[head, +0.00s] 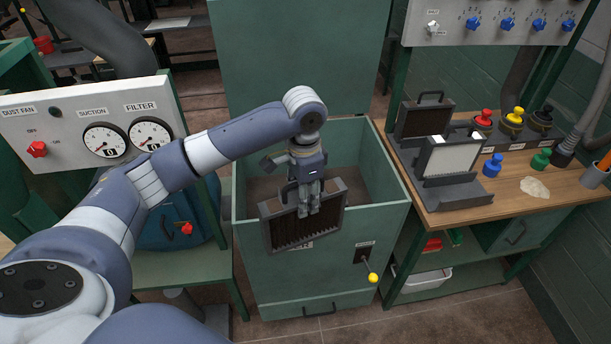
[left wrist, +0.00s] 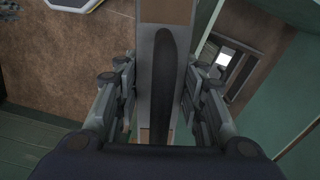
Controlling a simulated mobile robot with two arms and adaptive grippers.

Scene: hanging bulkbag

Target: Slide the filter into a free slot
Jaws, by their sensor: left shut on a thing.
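My left gripper (head: 308,200) is shut on the filter (head: 285,222), a dark rectangular frame with a pleated brown face. The filter is tilted and held at the front of the open green box (head: 395,222), overlapping its front wall. I cannot tell whether it touches the wall. In the left wrist view the filter's edge and dark handle (left wrist: 165,85) lie between the two fingers (left wrist: 160,100). A dark rack (head: 455,192) on the right bench holds a white-faced filter (head: 450,158). A dark-framed filter (head: 422,118) stands behind it. Any free slot is hard to make out. My right gripper is not in view.
The box's green lid (head: 300,60) stands open behind it. A lever with a yellow knob (head: 373,277) sticks out of its front. Red, yellow, blue and green capped items stand right of the rack, beside a pale pile (head: 535,187). A gauge panel (head: 85,125) stands at left.

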